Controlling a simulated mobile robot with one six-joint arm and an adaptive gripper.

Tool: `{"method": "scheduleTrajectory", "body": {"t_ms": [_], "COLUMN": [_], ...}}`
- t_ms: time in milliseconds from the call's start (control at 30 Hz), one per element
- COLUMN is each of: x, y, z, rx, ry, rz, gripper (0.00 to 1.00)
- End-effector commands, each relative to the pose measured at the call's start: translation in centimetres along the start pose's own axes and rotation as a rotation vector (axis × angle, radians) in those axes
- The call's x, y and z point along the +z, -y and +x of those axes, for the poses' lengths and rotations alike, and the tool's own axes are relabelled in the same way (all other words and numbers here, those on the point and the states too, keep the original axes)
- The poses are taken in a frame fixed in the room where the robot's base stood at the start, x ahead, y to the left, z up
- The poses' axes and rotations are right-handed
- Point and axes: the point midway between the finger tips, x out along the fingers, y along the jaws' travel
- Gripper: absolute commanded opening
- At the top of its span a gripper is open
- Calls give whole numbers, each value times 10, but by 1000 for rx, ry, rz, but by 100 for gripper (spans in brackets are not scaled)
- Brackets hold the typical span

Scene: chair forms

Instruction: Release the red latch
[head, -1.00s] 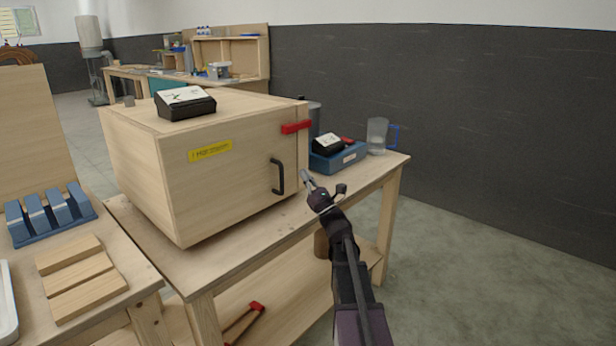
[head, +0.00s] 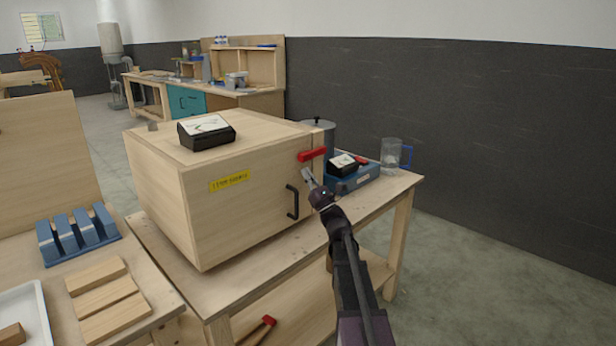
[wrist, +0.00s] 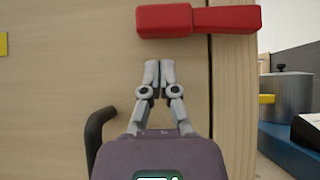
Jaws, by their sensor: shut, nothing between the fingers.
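The red latch (head: 312,154) lies level across the seam between the door and the right frame of a wooden box (head: 240,210). In the wrist view the latch (wrist: 198,20) spans the dark gap, its thicker block on the door side. My gripper (head: 307,174) is just below the latch in the head view. In the wrist view my gripper (wrist: 158,66) is shut and empty, its fingertips pointing up, with a gap below the latch's block. The black door handle (head: 292,202) is left of my gripper and also shows in the wrist view (wrist: 96,135).
A black meter (head: 206,130) sits on the box. Right of the box on the bench (head: 262,264) are a grey pot (head: 318,132), a blue device (head: 356,178) and a clear jug (head: 391,156). Blue blocks (head: 76,232) and wooden slats (head: 106,300) lie at left.

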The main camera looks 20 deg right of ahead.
Motion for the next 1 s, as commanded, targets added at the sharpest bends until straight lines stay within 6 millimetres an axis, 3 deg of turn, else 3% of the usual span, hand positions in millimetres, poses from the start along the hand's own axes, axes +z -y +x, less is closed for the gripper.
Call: {"method": "scheduleTrajectory", "body": {"t_ms": [233, 700, 733, 1000], "x": [11, 13, 12, 16], "y": [0, 1, -6, 6], "z": [11, 12, 12, 10], "rx": [0, -1, -1, -13], "ry": [0, 0, 0, 0], "rz": [0, -1, 0, 0], "gripper": [0, 0, 0, 0]}}
